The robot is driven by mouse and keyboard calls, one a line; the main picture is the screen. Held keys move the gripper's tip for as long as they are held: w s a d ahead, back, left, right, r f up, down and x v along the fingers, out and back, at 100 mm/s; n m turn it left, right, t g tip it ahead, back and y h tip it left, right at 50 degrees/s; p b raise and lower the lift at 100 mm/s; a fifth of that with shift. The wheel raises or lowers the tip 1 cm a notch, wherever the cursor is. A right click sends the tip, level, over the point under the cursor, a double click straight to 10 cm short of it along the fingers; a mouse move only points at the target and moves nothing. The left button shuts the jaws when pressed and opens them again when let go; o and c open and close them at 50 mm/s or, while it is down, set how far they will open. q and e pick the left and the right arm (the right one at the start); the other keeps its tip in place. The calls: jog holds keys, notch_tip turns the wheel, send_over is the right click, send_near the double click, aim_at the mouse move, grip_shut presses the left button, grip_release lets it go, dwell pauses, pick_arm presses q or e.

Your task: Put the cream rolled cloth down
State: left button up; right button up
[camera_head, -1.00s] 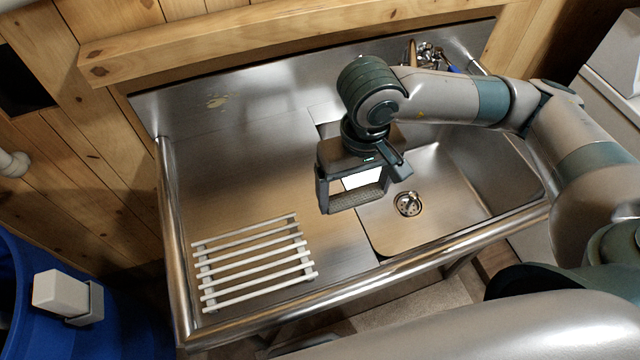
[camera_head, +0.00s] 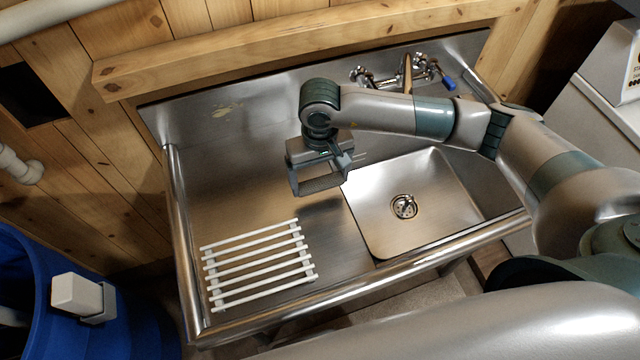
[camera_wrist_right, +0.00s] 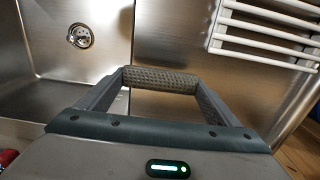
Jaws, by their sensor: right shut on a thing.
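The rolled cloth (camera_head: 322,184) is a short, textured roll that looks grey-beige in this light. It spans crosswise between the two fingers of my right gripper (camera_head: 319,182), which is shut on it. In the right wrist view the roll (camera_wrist_right: 160,80) shows clearly between the fingertips. The gripper points down over the steel drainboard (camera_head: 235,195), close to the left edge of the basin. The roll appears to be above the steel, but the exact gap cannot be told. My left gripper is not in view.
A white slatted rack (camera_head: 258,265) lies on the drainboard's front left. The sink basin (camera_head: 440,205) is right of the gripper, with taps (camera_head: 405,75) behind. A wooden ledge (camera_head: 290,45) runs along the wall. A blue bin (camera_head: 140,325) stands front left. Bare steel lies behind the rack.

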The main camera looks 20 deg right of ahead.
aim_at(320, 188)
jog(key=shift+f+p, duration=0.3)
jog(key=shift+p, duration=0.1)
jog(key=shift+f+p, duration=0.75)
jog(key=shift+f, duration=0.95)
jog(key=shift+f, duration=0.15)
jog(key=o, duration=0.9)
jog(key=shift+o, duration=0.2)
